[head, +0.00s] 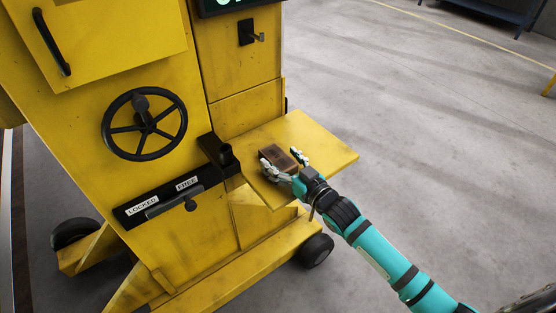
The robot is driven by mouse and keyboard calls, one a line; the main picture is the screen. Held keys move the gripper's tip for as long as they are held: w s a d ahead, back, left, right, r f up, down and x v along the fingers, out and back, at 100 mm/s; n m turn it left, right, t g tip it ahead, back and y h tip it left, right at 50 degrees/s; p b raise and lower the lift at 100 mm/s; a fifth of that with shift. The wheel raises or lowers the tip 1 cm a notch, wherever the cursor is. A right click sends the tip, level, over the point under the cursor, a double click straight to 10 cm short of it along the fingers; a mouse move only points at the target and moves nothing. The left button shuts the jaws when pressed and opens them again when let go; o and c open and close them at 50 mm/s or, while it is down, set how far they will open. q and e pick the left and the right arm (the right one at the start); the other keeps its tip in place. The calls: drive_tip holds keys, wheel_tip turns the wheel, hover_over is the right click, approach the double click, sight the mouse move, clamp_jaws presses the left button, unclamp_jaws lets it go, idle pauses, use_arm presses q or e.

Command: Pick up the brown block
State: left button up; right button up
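The brown block (277,157) lies on the yellow side shelf (327,152) of a yellow machine. My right gripper (285,160) reaches in from the lower right with its fingers spread. One finger is at the block's lower left and the other at its right side, so the block lies between them. I cannot tell whether the fingers touch it. The wrist hides a little of the shelf in front of the block. My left gripper is not in view.
The yellow machine (238,129) has a black handwheel (145,125), a lever slot marked LOCKED and FREE (172,199), and a black cup-shaped holder (226,157) left of the block. The shelf's right part is bare. Open grey floor (430,150) lies to the right.

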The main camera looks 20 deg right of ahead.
drive_tip(key=c, duration=1.1)
